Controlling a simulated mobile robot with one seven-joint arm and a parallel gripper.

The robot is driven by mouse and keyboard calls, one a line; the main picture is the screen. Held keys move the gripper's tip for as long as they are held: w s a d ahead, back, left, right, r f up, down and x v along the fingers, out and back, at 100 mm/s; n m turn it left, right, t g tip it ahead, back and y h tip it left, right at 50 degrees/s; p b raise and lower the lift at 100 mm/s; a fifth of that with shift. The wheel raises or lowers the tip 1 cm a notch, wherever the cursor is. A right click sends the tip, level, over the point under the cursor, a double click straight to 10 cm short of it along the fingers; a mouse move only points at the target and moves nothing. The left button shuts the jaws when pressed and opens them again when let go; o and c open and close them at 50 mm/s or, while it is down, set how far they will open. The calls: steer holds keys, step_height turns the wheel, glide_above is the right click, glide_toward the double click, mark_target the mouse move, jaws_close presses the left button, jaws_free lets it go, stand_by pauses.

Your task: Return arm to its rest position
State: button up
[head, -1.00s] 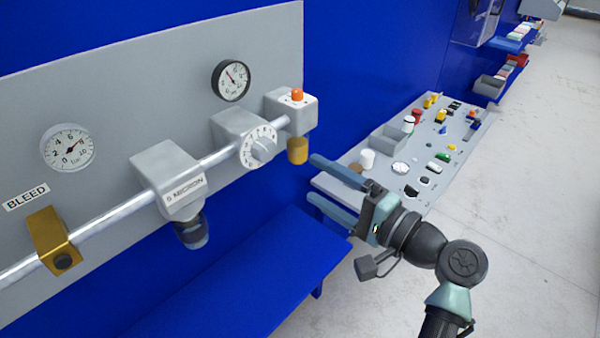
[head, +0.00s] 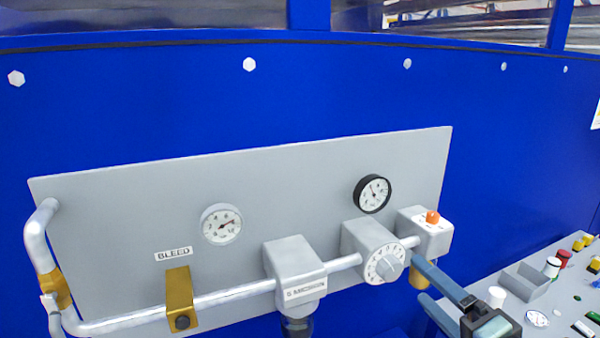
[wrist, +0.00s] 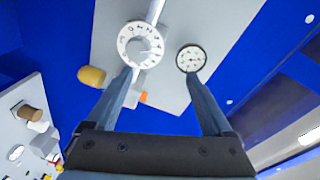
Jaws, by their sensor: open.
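My gripper (head: 436,292) is open and empty at the lower right of the head view, its two blue-grey fingers pointing left toward the panel. In the wrist view my gripper (wrist: 165,88) shows its two fingers spread apart. Beyond the fingertips are the white numbered dial (wrist: 140,45) and the black-rimmed gauge (wrist: 190,58). I cannot tell the exact gap between fingertips and panel parts. Most of my arm is out of the head view, below its lower edge.
A grey panel (head: 120,200) on the blue wall carries a pipe (head: 230,293), a dial (head: 384,264), an orange button (head: 432,217) and a brass cylinder (head: 419,279) close to my fingers. At right, a grey shelf (head: 545,310) holds several small parts.

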steer(key=w+a+r+n+t+h, duration=0.2)
steer(key=a+r+n, duration=0.4)
steer(key=r, duration=0.6)
steer(key=s+a+r+n+t, duration=0.2)
steer(key=s+a+r+t, duration=0.1)
steer(key=r, duration=0.4)
steer(key=s+a+r+n+t+h, duration=0.1)
steer(key=s+a+r+t, duration=0.2)
steer(key=s+a+r, duration=0.3)
steer(key=s+a+r+n+t+h+p, duration=0.1)
steer(key=s+a+r, duration=0.4)
steer(key=r, duration=0.5)
steer(key=shift+s+a+r+n+t, duration=0.2)
steer(key=shift+s+a+n+t, duration=0.05)
steer(key=shift+n+t, duration=0.6)
